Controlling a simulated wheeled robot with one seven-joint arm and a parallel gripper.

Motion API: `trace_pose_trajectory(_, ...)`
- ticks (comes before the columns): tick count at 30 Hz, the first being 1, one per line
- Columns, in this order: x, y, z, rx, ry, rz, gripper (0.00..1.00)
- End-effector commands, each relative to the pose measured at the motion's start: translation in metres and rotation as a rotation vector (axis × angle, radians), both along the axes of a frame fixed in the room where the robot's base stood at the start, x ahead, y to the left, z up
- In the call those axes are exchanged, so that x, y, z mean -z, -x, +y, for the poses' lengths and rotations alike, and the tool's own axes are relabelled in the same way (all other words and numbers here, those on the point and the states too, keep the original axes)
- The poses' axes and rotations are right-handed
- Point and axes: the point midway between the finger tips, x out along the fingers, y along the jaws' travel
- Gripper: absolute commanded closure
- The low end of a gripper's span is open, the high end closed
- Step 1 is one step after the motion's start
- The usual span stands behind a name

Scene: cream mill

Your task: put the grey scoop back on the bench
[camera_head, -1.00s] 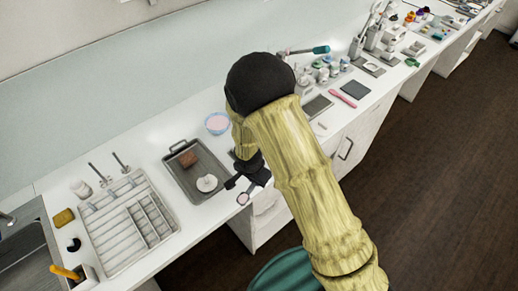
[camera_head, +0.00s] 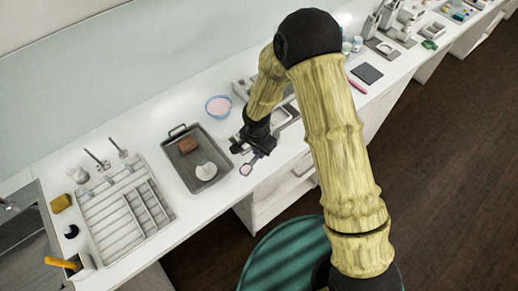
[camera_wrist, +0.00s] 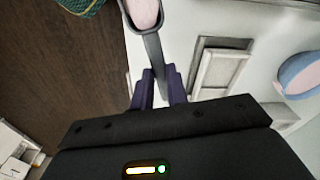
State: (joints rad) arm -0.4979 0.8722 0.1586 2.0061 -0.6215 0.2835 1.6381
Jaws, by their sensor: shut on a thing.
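My gripper (camera_head: 254,152) is shut on the handle of the grey scoop (camera_head: 246,169), near the front edge of the white bench (camera_head: 145,122). In the wrist view the purple fingers (camera_wrist: 159,88) close around the grey handle (camera_wrist: 155,52). The scoop's bowl, with pink stuff in it, points away from my gripper and is cut off by the top of that view. The scoop appears to be held above the bench top, close to its edge; the exact height is hard to tell.
A grey tray (camera_head: 178,131) with a brown block (camera_head: 187,145) and a white round thing (camera_head: 206,171) lies left of my gripper. A blue bowl (camera_head: 218,106) with pink contents stands behind. A white rack (camera_head: 112,217) is further left. Bare bench shows between tray and rack.

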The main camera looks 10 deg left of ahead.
Motion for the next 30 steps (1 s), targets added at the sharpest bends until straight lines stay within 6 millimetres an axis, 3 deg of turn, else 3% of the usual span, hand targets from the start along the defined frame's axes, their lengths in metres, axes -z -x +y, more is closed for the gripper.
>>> trace_pose_trajectory(13, 0.041, -0.001, -0.002, 0.004, 0.001, 0.0, 1.0)
trace_pose_trajectory(30, 0.046, -0.001, -0.001, 0.004, 0.0, 0.0, 1.0)
